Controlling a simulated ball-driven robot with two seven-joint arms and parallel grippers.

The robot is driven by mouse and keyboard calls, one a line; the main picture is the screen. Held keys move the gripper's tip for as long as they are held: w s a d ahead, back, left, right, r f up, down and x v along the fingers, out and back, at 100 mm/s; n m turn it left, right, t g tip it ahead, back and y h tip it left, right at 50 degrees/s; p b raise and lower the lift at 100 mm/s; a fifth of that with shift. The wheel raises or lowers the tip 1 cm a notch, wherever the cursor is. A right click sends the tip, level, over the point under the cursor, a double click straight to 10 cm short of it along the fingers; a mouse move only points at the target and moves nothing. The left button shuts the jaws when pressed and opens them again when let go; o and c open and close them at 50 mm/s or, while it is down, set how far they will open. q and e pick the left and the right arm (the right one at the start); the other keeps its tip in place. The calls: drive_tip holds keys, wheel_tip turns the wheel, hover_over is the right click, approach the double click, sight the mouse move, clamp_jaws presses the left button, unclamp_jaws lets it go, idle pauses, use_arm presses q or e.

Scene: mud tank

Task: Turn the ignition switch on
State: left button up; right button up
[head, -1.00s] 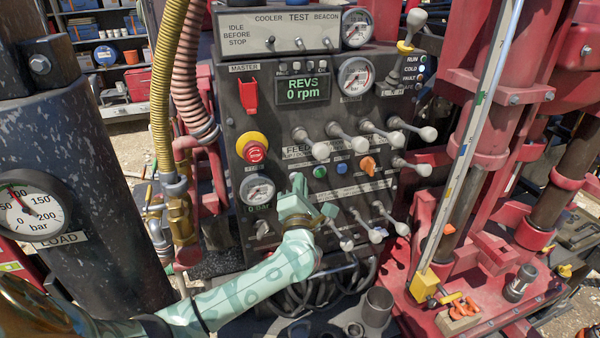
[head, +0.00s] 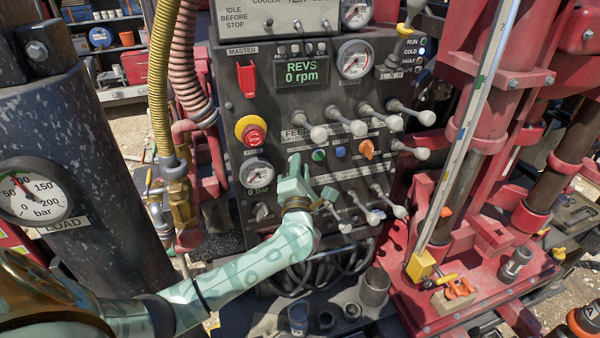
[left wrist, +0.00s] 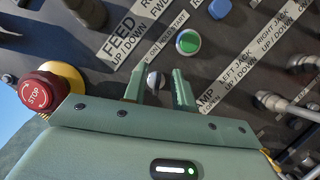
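The ignition switch (left wrist: 154,80) is a small round metal knob with a printed label beside it in the left wrist view. It lies between the two fingers of my left gripper (left wrist: 159,76), nearer the left finger in the picture. The fingers are apart, with a gap on both sides of the knob. I cannot tell how deep they reach around it. In the head view my left gripper (head: 306,178) is in front of the control panel (head: 340,77), below the green button, and hides the switch. My right gripper is not in view.
A red stop button (left wrist: 42,92) on a yellow base is at the left in the wrist view. A green button (left wrist: 188,41) and a blue button (left wrist: 220,9) sit above. Several levers stick out from the panel. The rpm display (head: 302,72) reads 0.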

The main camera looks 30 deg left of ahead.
use_arm(q)
drive_tip(key=b+v, duration=0.4)
drive_tip(key=v, duration=1.2)
drive_tip(key=shift+s, duration=0.2)
drive_tip(key=shift+f, duration=0.1)
